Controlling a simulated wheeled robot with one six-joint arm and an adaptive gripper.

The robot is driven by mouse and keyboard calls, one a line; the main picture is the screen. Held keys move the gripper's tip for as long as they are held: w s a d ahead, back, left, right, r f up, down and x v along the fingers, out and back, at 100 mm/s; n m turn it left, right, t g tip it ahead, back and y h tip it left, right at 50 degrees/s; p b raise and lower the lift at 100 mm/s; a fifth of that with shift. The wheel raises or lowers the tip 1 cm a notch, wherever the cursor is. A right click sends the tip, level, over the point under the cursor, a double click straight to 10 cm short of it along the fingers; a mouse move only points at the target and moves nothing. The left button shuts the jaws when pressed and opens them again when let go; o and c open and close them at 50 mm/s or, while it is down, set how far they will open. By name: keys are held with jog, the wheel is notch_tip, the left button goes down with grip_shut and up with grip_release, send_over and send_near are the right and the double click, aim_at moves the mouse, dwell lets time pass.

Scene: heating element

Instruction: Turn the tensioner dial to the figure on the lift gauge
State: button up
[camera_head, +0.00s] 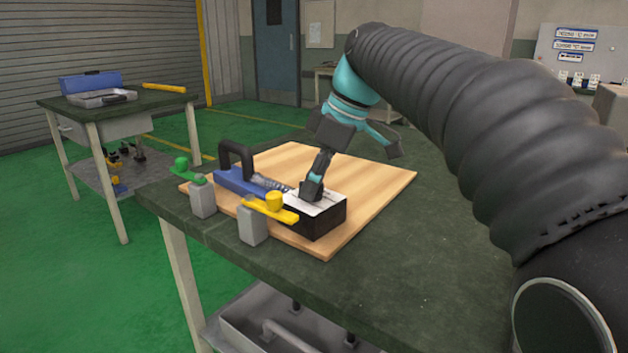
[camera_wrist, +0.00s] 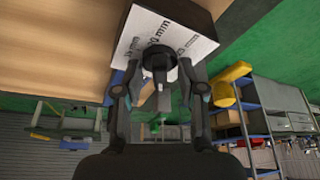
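A black dial (camera_wrist: 159,60) sits on the white top plate of a dark box (camera_wrist: 203,12). In the head view the box (camera_head: 318,222) stands on a wooden board (camera_head: 365,190). My gripper (camera_wrist: 159,72) is over the box, with its fingers apart on either side of the dial. I cannot tell whether they touch it. It also shows in the head view (camera_head: 345,165), where it partly hides the plate. I cannot make out a lift gauge.
A blue block (camera_head: 232,182) with a black handle and spring adjoins the box. A yellow lever (camera_head: 268,210), a green knob (camera_head: 181,163) and grey blocks stand at the board's left edge. The dark table (camera_head: 420,250) is clear to the right. A second table (camera_head: 130,115) stands back left.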

grip_shut()
